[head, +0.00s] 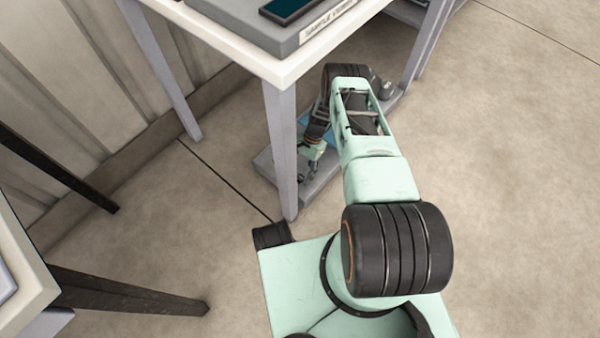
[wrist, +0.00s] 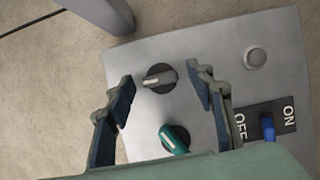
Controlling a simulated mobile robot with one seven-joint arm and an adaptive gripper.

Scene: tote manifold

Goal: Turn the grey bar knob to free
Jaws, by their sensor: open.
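The grey bar knob (wrist: 160,77) sits on a grey panel (wrist: 200,35) in the wrist view, on a dark round base. Its bar lies nearly level in the picture, with a pale mark toward the left end. My gripper (wrist: 159,79) is open, one finger on each side of the knob. Both fingers look apart from it; how high they are above the panel I cannot tell. In the head view my gripper (head: 313,165) points down at the panel, low behind a table leg, and the knob is not clear there.
A teal knob (wrist: 174,138) is close below the grey one. A round button (wrist: 254,58) and a blue switch (wrist: 268,128) with ON and OFF labels are on the right. A table leg (head: 282,150) stands beside the panel, under the table (head: 275,68).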

